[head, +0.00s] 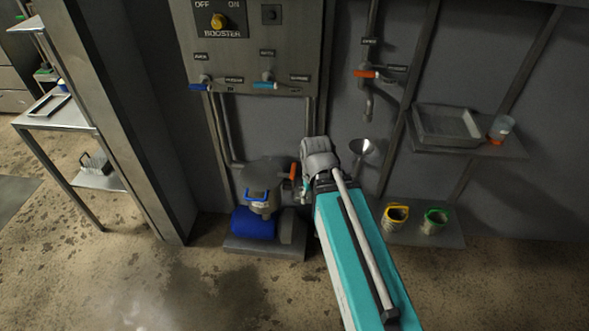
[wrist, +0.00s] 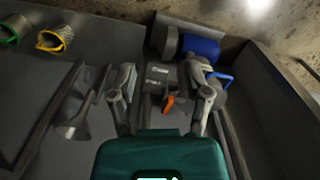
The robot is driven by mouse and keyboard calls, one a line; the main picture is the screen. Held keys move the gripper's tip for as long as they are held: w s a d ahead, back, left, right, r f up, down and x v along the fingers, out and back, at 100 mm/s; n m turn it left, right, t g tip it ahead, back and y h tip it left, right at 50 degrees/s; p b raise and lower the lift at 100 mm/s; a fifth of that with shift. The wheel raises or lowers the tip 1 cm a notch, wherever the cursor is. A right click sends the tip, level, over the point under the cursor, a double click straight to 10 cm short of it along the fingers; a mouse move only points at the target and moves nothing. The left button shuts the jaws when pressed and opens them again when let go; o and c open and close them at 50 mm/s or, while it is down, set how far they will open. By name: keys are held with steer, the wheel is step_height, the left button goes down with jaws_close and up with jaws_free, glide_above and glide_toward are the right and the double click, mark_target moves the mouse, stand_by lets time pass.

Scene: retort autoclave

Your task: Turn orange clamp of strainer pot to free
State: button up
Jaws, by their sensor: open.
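The strainer pot (head: 262,172) is a grey vessel low against the wall, with a blue-handled strainer (head: 258,199) at its front. Its orange clamp (head: 293,171) stands near-upright on the pot's right side. In the wrist view the orange clamp (wrist: 168,103) shows small and tilted, between the fingers in the picture. My gripper (wrist: 163,72) is open and empty, with its fingers spread left and right of the clamp. In the head view my gripper (head: 305,186) is just right of the pot, partly hidden by my arm. I cannot tell whether a finger touches the clamp.
A blue motor (head: 253,223) sits below the pot. A funnel (head: 362,148) is right of my arm. Yellow-rimmed (head: 396,214) and green-rimmed (head: 434,220) strainers stand on a low shelf. A panel with blue valve handles (head: 265,86) is above.

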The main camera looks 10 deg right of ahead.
mark_target(293, 169)
steer(key=w+f+m+b, duration=0.2)
steer(key=w+m, duration=0.1)
steer(key=w, duration=2.5)
steer(key=shift+w+a+f+m, duration=0.2)
steer(key=shift+a+f+m, duration=0.05)
steer(key=shift+a+m, duration=0.05)
steer(key=shift+f+b, duration=0.25)
steer(key=shift+b, duration=0.25)
step_height(293, 169, down, 13)
steer(key=b, duration=1.3)
steer(key=shift+f, duration=0.2)
jaws_close()
